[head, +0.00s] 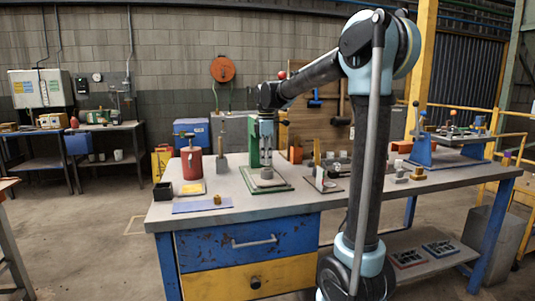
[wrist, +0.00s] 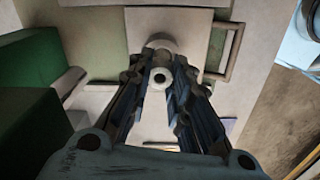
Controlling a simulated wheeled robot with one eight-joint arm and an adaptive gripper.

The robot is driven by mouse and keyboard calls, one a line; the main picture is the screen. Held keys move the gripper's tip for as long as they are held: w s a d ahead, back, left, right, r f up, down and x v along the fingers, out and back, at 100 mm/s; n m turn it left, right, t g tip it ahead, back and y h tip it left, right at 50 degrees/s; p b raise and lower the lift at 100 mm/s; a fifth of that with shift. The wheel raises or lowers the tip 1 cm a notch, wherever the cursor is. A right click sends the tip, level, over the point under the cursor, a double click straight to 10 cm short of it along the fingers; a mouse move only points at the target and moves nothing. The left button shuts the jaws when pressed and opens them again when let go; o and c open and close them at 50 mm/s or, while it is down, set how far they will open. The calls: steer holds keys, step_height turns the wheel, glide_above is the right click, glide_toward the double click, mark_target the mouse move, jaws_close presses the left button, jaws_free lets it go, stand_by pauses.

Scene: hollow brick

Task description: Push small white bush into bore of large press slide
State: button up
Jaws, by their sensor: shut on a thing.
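In the wrist view, my gripper (wrist: 161,72) is shut on the small white bush (wrist: 161,80), a pale ring with a dark hole facing the camera. A larger pale round part (wrist: 159,41), which looks like the large press slide, shows just beyond the fingertips; its bore is not visible. I cannot tell whether the bush touches it. In the head view, my gripper (head: 266,150) points down in front of the green press (head: 253,140), over its base plate (head: 284,187). The bush is too small to make out there.
The green press body stands close on the left in the wrist view (wrist: 35,75). On the workbench (head: 240,207), a red can (head: 191,163) stands left of the press and a small stand (head: 322,182) right of it. A blue sheet (head: 200,205) lies at the front left.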

steer(key=shift+f, duration=0.25)
steer(key=shift+s+d+f, duration=0.1)
steer(key=shift+f, duration=0.3)
stand_by(0.7)
steer(key=shift+f, duration=0.75)
stand_by(0.7)
steer(key=o, duration=0.9)
steer(key=shift+c, duration=0.2)
step_height(320, 180, up, 12)
steer(key=shift+f, duration=0.1)
